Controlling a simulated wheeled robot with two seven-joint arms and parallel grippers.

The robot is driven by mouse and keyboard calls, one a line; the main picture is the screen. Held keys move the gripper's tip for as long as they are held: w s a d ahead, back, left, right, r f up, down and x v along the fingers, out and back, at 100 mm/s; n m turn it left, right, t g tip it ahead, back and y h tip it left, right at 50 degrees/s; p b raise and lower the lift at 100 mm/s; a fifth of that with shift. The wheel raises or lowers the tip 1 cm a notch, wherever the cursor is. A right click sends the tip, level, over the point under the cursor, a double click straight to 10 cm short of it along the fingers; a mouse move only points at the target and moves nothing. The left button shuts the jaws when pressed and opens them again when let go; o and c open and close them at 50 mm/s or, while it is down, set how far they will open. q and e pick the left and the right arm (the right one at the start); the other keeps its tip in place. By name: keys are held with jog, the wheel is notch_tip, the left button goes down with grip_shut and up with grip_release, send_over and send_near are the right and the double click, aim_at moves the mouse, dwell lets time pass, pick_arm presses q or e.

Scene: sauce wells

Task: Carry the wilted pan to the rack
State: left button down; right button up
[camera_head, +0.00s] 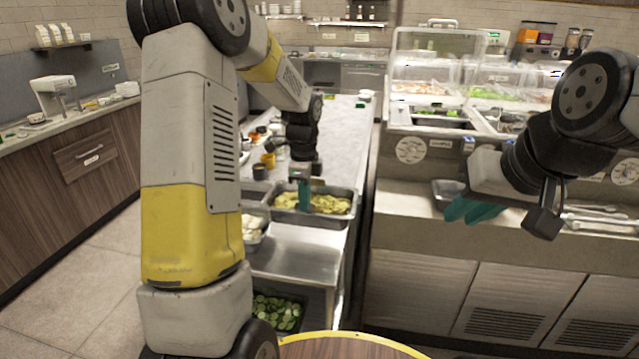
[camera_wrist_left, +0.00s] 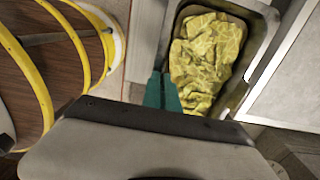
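The pan of wilted yellow-green leaves (camera_head: 338,220) sits in the end of the steel counter in the head view. In the left wrist view the same pan (camera_wrist_left: 258,52) shows its steel rim and crumpled leaves. My left gripper (camera_head: 304,206) points down at the pan's left part. In the left wrist view its teal fingertips (camera_wrist_left: 164,78) are close together at the pan's left rim; whether they pinch the rim is not clear. I cannot clearly pick out the rack.
A pan of cucumber slices (camera_head: 278,312) sits low under the steel counter (camera_head: 290,262). A pan of pale food (camera_head: 250,230) stands left of the wilted pan. A salad bar (camera_head: 430,75) with clear covers stands right. Floor (camera_head: 85,290) is free at left.

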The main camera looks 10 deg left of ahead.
aim_at(306, 227)
pick_arm(q)
jog(key=shift+w+f, duration=0.1)
jog(key=shift+w, duration=0.35)
jog(key=shift+f, duration=4.85)
jog(key=c, duration=1.6)
grip_release()
jog(key=shift+o, duration=0.2)
jog(key=shift+r, duration=3.9)
jog(key=shift+s, duration=0.1)
